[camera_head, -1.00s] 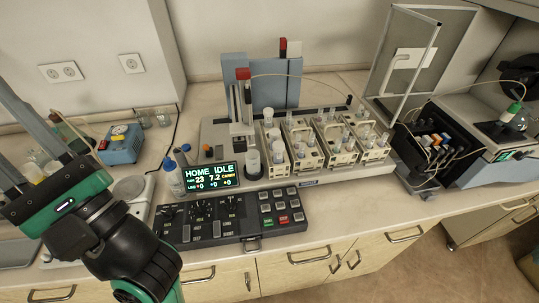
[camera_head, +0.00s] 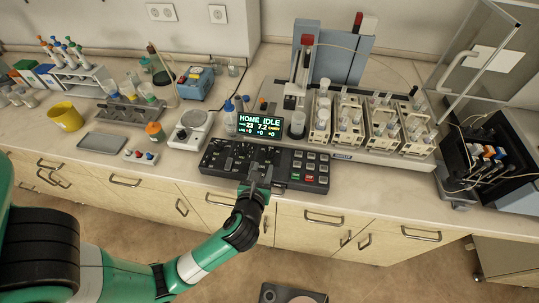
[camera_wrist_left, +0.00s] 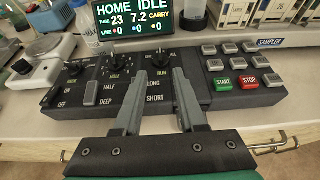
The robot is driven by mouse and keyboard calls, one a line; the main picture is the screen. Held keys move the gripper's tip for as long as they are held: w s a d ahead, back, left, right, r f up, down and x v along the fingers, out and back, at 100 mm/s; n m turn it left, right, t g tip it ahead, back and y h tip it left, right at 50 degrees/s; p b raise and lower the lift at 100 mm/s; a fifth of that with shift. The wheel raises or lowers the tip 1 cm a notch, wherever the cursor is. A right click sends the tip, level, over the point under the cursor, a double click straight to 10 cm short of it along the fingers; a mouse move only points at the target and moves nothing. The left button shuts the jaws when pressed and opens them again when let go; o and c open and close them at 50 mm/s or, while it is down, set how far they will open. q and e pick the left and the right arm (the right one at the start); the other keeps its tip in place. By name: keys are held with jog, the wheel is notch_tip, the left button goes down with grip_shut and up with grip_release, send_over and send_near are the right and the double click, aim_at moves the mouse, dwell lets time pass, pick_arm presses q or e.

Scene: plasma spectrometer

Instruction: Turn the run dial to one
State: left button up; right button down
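The control panel (camera_head: 222,160) is a dark box at the front of the bench, below the lit display. In the left wrist view, a black knob labelled RUN (camera_wrist_left: 161,57) stands on the panel's upper middle. Its pointer setting is too small to read. A second black knob (camera_wrist_left: 113,59) is to its left. My left gripper (camera_head: 260,173) is over the panel's front edge in the head view. In the left wrist view its two grey fingers (camera_wrist_left: 157,72) are apart with nothing between them, pointing toward the RUN knob and short of it. My right gripper is not in view.
The display (camera_head: 262,124) reads HOME IDLE. Green START (camera_wrist_left: 223,84) and red STOP (camera_wrist_left: 249,81) buttons and several grey keys are right of the knobs. A grey switch (camera_wrist_left: 90,93) is at left. Sampler racks (camera_head: 345,125) stand behind right; a white round-topped device (camera_head: 190,122) is left.

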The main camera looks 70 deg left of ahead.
aim_at(269, 152)
pick_arm(q)
jog(key=b+x, duration=0.2)
jog(key=x, duration=0.7)
jog(key=shift+w+a, duration=0.1)
jog(key=shift+w, duration=0.05)
grip_shut()
